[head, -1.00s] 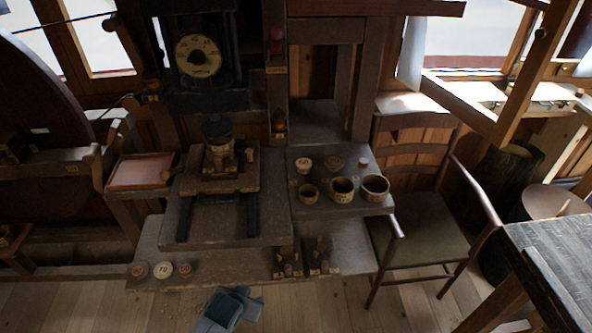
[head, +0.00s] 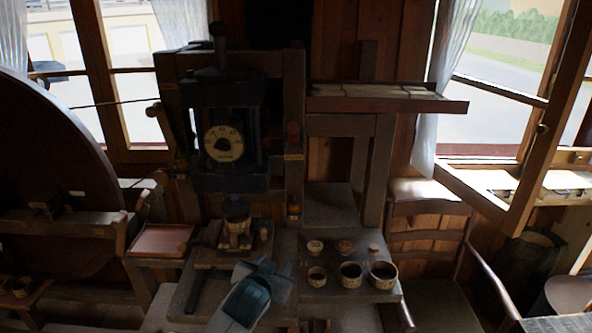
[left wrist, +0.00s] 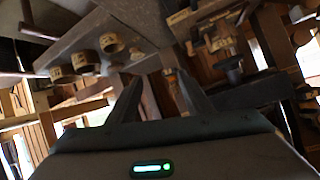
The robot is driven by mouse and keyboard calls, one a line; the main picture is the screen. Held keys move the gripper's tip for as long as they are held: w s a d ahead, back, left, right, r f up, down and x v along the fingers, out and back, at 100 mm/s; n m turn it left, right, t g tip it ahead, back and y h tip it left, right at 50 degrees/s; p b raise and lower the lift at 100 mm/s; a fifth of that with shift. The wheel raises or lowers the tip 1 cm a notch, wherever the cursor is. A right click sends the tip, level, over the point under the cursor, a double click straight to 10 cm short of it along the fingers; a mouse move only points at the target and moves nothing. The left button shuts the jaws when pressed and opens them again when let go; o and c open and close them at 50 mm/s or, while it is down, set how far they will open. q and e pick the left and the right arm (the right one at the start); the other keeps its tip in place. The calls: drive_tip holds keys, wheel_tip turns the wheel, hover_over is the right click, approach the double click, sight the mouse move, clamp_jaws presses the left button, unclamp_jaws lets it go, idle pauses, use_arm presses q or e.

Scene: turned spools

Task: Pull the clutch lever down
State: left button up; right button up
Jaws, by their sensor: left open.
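A dark wooden press frame with a round pale dial (head: 223,143) stands against the wall in the head view. My left gripper (head: 264,268) is blue-grey, open and empty, over the front of the bench. It is below and to the right of the lever and apart from it. In the left wrist view its two dark fingers (left wrist: 161,88) stand apart with nothing between them. My right gripper is not in view.
A banded wooden piece (head: 236,232) stands below the dial. Several small cups, one of them a banded cup (head: 350,274), stand on the bench to the right. A large dark wheel (head: 60,185) is at left, a reddish tray (head: 160,240) beside it. A chair (head: 430,235) stands at right.

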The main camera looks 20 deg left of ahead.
use_arm(q)
drive_tip(key=w+r+t, duration=0.2)
drive_tip(key=w+r, duration=0.1)
drive_tip(key=r, duration=1.2)
drive_tip(key=w+d+r+t+y+p, duration=0.1)
drive_tip(key=w+r+t, duration=0.2)
drive_tip(key=r, duration=1.2)
drive_tip(key=shift+w+n, duration=0.3)
drive_tip(key=shift+w, duration=0.2)
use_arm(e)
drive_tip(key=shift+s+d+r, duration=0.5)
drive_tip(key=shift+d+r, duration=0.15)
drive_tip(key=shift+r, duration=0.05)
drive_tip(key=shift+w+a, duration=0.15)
